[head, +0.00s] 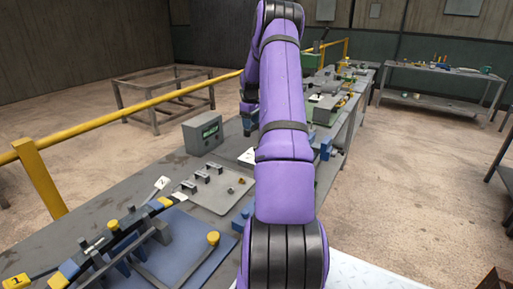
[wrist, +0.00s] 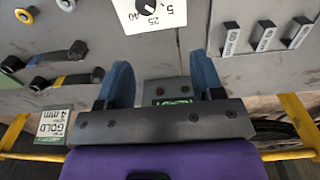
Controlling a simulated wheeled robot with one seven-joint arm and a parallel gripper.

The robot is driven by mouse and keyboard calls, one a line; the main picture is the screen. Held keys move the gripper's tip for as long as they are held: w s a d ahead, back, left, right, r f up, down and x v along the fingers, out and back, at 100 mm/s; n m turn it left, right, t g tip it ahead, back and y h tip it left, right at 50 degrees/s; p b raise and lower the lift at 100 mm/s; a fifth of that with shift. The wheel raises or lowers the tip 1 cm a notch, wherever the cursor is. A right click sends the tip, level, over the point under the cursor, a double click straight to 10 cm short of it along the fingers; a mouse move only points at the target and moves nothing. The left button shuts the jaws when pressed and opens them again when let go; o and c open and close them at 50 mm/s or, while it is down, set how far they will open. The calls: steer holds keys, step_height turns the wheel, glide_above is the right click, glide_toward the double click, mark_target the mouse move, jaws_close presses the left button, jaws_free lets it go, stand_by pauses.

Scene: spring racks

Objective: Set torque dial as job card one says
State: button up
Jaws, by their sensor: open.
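The torque dial (wrist: 146,6) shows at the top edge of the wrist view as a black knob, partly cut off. Its white scale plate (wrist: 168,30) bears the figures 5, 25 and 40. My gripper (wrist: 162,84) has two blue fingers spread apart with nothing held between them. The dial lies beyond the fingertips, apart from them in the picture. A green and white card (wrist: 55,125) reading "GOLD 4 mm" is at the lower left of the wrist view. I cannot tell whether it is job card one. In the head view my arm hides much of the bench's middle.
A grey box with a green display (head: 203,133) stands on the bench (head: 125,205). A yellow rail (head: 120,111) runs along the far side. Blocks labelled in mm (wrist: 265,36) sit at the right of the wrist view. Levers and yellow knobs (head: 213,238) fill the near left.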

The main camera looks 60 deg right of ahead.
steer(key=f, duration=0.4)
steer(key=s+d+f, duration=0.1)
steer(key=f, duration=0.3)
steer(key=d+f, duration=0.1)
steer(key=f, duration=0.4)
steer(key=shift+s+d, duration=0.15)
steer(key=shift+s, duration=0.05)
steer(key=c, duration=0.9)
